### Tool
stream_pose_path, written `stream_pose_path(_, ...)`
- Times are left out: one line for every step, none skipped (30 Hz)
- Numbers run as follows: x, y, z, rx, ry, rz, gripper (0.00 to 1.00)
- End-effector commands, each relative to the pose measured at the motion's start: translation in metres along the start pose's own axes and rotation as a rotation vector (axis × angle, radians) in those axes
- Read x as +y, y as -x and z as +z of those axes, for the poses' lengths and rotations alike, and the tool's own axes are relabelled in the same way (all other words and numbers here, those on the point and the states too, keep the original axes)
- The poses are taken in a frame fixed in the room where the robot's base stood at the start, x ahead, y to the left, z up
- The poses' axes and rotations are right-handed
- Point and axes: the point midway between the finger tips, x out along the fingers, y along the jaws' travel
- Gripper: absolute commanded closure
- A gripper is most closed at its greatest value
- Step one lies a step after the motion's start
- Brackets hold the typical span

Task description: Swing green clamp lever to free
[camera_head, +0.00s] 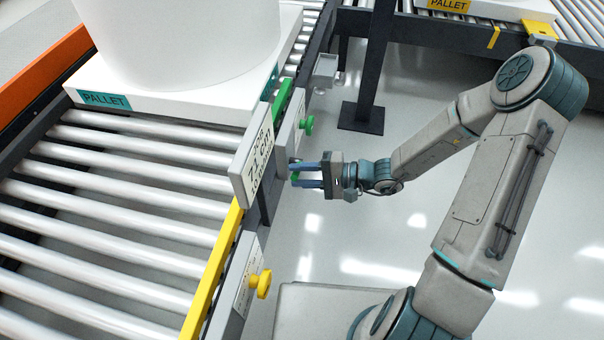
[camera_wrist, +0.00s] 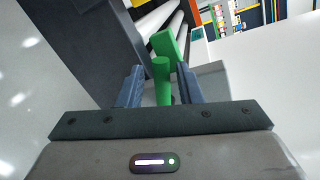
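The green clamp lever (camera_wrist: 163,80) stands between my gripper's two blue fingers in the wrist view, with a wider green part behind its top. My gripper (camera_head: 306,175) reaches in from the right. My gripper's fingers (camera_wrist: 160,88) are apart, one on each side of the lever, with visible gaps, so it is open around the lever.
A sign plate (camera_head: 252,165) stands on the conveyor edge just left of my gripper. A green knob (camera_head: 306,124) and a yellow knob (camera_head: 263,283) stick out of the conveyor side. A white tank (camera_head: 185,40) sits on a pallet (camera_head: 165,105) on the rollers. A dark post (camera_head: 372,70) stands behind.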

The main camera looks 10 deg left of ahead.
Motion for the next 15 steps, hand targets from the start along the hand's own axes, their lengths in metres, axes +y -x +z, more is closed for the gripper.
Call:
stream_pose_path(0.0,0.0,0.0,0.0,0.0,-0.001,0.62)
stream_pose_path(0.0,0.0,0.0,-0.001,-0.001,-0.001,0.62)
stream_pose_path(0.0,0.0,0.0,-0.001,-0.001,-0.001,0.62)
stream_pose_path(0.0,0.0,0.0,-0.001,-0.001,-0.001,0.62)
stream_pose_path(0.0,0.0,0.0,-0.001,-0.001,-0.001,0.62)
stream_pose_path(0.0,-0.001,0.0,-0.002,-0.001,-0.001,0.62)
stream_pose_path(0.0,-0.001,0.0,-0.002,-0.001,-0.001,0.62)
stream_pose_path(-0.001,0.0,0.0,-0.002,-0.001,-0.001,0.62)
stream_pose_path(-0.001,0.0,0.0,-0.002,-0.001,-0.002,0.62)
stream_pose_path(-0.001,0.002,0.0,-0.001,-0.001,-0.002,0.62)
stream_pose_path(-0.001,0.004,0.0,-0.001,-0.001,-0.002,0.62)
stream_pose_path(-0.002,0.007,0.0,0.001,-0.001,-0.002,0.62)
stream_pose_path(-0.002,0.011,0.0,0.001,-0.001,-0.002,0.62)
stream_pose_path(-0.003,0.016,0.0,0.002,-0.001,-0.002,0.62)
stream_pose_path(-0.003,0.023,0.0,0.003,-0.002,-0.003,0.62)
